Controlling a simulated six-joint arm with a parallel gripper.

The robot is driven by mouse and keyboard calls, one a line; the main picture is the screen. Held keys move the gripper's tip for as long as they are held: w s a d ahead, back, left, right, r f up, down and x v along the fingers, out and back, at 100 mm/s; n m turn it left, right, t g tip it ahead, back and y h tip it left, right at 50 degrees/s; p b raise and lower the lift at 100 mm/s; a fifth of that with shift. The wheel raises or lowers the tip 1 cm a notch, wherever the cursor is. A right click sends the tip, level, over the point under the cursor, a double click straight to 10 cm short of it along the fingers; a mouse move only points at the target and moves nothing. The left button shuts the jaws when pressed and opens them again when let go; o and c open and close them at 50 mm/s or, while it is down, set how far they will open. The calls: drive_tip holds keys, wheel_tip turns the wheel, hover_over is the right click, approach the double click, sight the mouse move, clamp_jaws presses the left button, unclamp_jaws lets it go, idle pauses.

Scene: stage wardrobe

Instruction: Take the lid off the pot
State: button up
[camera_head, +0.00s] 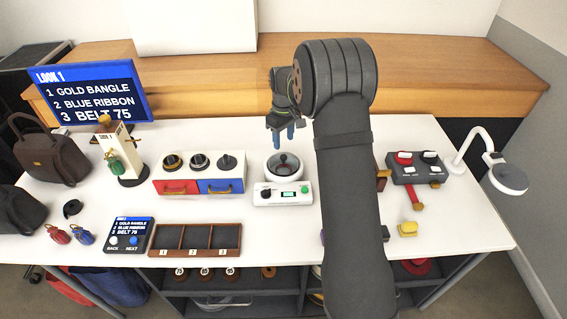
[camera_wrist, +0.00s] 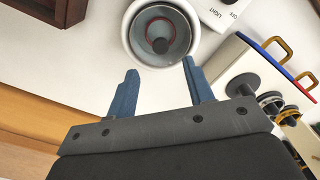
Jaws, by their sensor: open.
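The pot (camera_head: 266,170) is a small round white vessel behind a white control box near the table's middle. Its lid (camera_head: 283,160) looks like glass with a dark knob and sits on the pot. In the wrist view the pot's white rim (camera_wrist: 126,40) and the lid (camera_wrist: 150,22) with its dark knob show just beyond my fingertips. My gripper (camera_head: 282,139) is open and empty, its blue fingers above and behind the pot. In the wrist view the gap between its fingertips (camera_wrist: 159,68) faces the lid, apart from the knob.
A control box (camera_head: 283,193) with knobs and a display stands in front of the pot. A drawer unit (camera_head: 200,180) with red and blue drawers and dark round pieces on top is to the left. A compartment tray (camera_head: 196,238) lies at front left.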

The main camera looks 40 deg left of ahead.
sight(283, 156)
drive_tip(key=shift+f, duration=3.5)
clamp_jaws()
drive_tip(key=shift+r, duration=0.1)
